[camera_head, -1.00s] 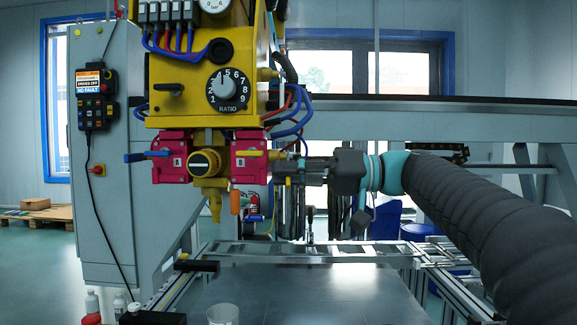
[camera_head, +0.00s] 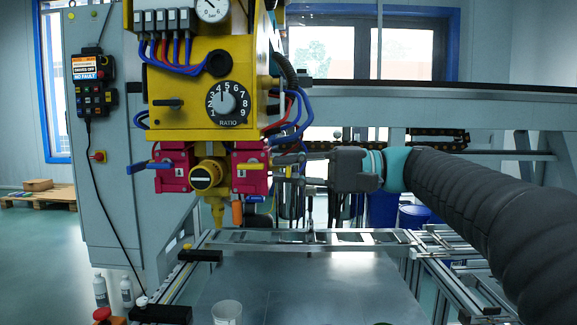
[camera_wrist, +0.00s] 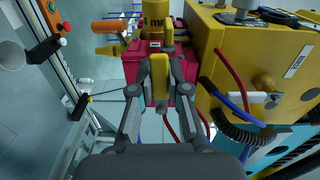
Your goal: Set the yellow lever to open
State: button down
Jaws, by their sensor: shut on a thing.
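The yellow lever (camera_head: 250,167) lies roughly level across the front of the right red valve block (camera_head: 250,180), marked B. In the wrist view the lever (camera_wrist: 175,72) stands between the fingertips, over the red block. My gripper (camera_head: 277,168) comes in from the right. In the wrist view my gripper (camera_wrist: 160,78) is shut on the lever, with a finger on either side. The fingers partly hide the lever and its block. A yellow round knob (camera_head: 206,176) with a dark face sits left of block B.
A left red block (camera_head: 173,172), marked A, carries a blue lever (camera_head: 147,166). An orange handle (camera_head: 237,212) and a yellow nozzle (camera_head: 217,213) hang below. The yellow ratio box (camera_head: 190,105) and blue and red hoses (camera_head: 292,108) are close above. A cup (camera_head: 227,311) stands on the table.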

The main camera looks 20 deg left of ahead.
jog(key=shift+r+m, duration=0.1)
jog(key=shift+m, duration=0.3)
jog(key=c, duration=1.1)
grip_release()
jog(key=v, duration=1.2)
